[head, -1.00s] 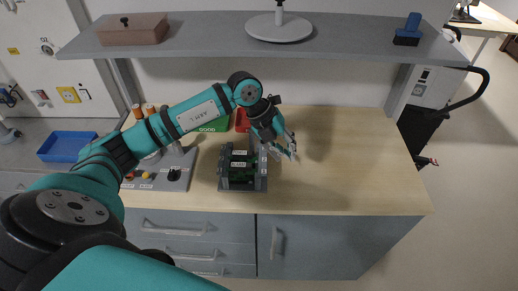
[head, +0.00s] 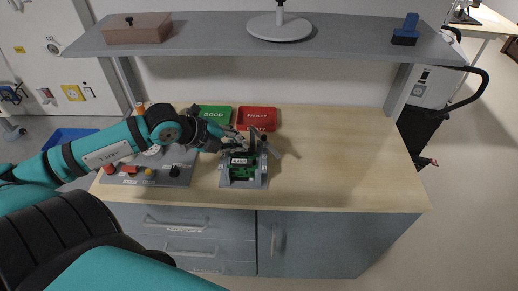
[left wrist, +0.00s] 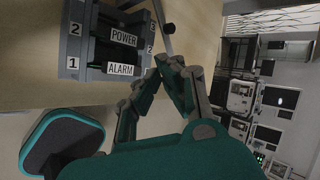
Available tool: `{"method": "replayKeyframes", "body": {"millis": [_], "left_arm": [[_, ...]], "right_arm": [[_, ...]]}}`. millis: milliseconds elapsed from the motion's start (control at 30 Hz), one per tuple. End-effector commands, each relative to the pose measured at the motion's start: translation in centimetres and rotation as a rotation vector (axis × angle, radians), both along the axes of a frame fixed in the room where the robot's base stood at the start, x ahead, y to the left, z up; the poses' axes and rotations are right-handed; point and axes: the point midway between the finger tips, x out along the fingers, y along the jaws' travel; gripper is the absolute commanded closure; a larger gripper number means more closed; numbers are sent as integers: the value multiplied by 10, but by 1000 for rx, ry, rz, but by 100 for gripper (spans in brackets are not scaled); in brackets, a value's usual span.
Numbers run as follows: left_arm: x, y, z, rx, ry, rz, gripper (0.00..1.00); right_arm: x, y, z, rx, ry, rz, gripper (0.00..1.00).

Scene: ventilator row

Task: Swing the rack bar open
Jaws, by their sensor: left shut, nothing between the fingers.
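The rack (head: 245,178) is a small grey frame with green boards, standing near the front middle of the bench. In the left wrist view the rack (left wrist: 76,42) is at upper left, with dark modules labelled POWER and ALARM. A thin grey bar with a round end (left wrist: 161,16) shows beside it at the top. In the head view a slim grey piece, seemingly the bar (head: 274,148), slants out at the rack's back right. My left gripper (head: 240,141) is shut and empty at the rack's back; its fingertips (left wrist: 166,66) are apart from the modules. My right gripper is not in view.
A green GOOD tray (head: 213,112) and a red FAULTY tray (head: 257,118) lie behind the rack. A grey control panel (head: 146,178) with knobs is left of it. A shelf (head: 345,38) overhangs the back. The bench (head: 350,165) is clear at right.

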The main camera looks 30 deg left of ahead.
Motion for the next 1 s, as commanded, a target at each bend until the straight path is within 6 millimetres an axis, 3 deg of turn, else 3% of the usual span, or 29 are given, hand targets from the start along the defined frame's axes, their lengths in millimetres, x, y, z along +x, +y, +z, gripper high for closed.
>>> {"method": "replayKeyframes", "body": {"millis": [700,1000], "left_arm": [[60,-25,-58,-1,1,1,100],[65,-27,-66,1,2,-1,100]], "right_arm": [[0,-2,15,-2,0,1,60],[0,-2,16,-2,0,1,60]]}}
